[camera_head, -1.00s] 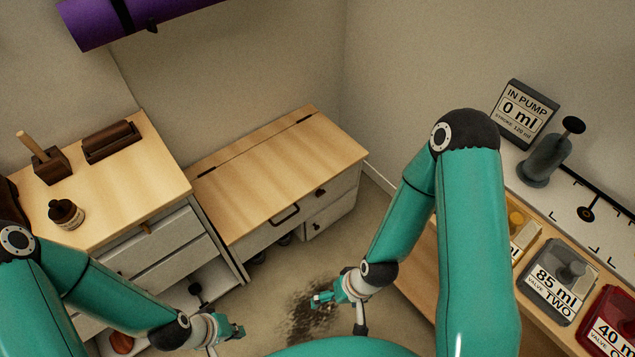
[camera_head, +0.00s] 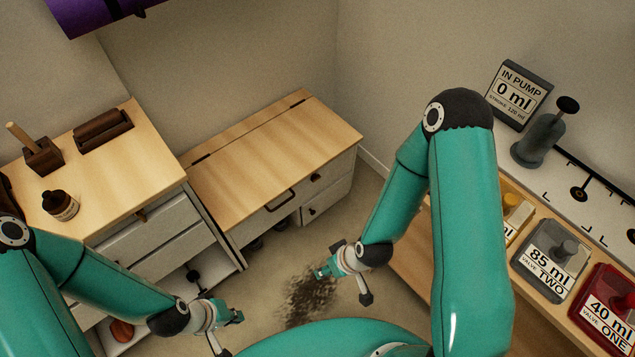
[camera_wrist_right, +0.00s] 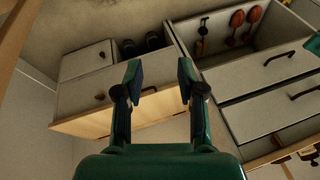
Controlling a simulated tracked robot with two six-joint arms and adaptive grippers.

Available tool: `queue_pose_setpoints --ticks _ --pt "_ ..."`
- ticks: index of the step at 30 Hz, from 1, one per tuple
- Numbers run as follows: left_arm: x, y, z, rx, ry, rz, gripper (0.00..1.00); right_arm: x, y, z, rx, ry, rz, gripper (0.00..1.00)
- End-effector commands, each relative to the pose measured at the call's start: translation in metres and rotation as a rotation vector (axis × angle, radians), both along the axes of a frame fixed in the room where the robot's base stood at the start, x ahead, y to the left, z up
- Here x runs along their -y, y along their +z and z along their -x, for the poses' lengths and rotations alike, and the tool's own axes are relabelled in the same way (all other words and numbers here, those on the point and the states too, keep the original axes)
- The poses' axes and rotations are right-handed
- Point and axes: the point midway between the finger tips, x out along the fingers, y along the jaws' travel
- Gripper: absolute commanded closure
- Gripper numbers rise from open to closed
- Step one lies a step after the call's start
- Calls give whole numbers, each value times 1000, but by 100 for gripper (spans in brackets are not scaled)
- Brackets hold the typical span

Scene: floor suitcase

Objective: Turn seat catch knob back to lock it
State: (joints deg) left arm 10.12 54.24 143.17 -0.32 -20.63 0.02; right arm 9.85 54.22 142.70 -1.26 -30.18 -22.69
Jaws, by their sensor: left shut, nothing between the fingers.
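The wooden seat bench (camera_head: 270,150) stands against the back wall with its lid down. A small dark knob (camera_head: 316,178), which looks like the seat catch knob, sits on its front below the lid edge; its turned position is too small to read. In the right wrist view the bench appears upside down, with the knob (camera_wrist_right: 99,96) left of the fingers. My right gripper (camera_head: 322,272) is open and empty in front of the bench, apart from the knob; its spread fingers (camera_wrist_right: 158,78) show in the wrist view. My left gripper (camera_head: 238,316) is shut and empty, low and left.
A drawer cabinet (camera_head: 150,235) stands left of the bench, with a bottle (camera_head: 60,205) on top. At right is a counter with a pump (camera_head: 540,140) and labelled valves (camera_head: 550,262). A dark stain (camera_head: 308,295) marks the floor. Open floor lies before the bench.

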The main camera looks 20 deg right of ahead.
Motion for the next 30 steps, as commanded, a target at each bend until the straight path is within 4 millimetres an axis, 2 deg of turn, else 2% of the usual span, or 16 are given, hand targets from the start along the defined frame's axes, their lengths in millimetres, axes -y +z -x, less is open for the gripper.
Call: queue_pose_setpoints --ticks 1,4,7,12,15,21,26,30 --pt "0 0 0 0 0 0 100 3 3 -20 107 79 36 65" --pt "0 -1 0 0 0 0 100 10 12 -62 331 246 138 65" --pt "0 -17 0 0 0 0 100 18 10 -102 540 392 268 65" --pt "0 -70 0 0 0 0 100 36 -9 -165 875 603 573 65" --pt "0 -105 0 -1 0 0 100 47 -21 -193 1022 683 764 65" --pt "0 -177 0 0 0 0 100 68 -55 -228 1204 756 1106 65" --pt "0 -233 0 0 0 0 100 82 -91 -242 1275 755 1295 65" --pt "0 -282 0 0 0 0 100 92 -131 -248 1306 725 1377 65"
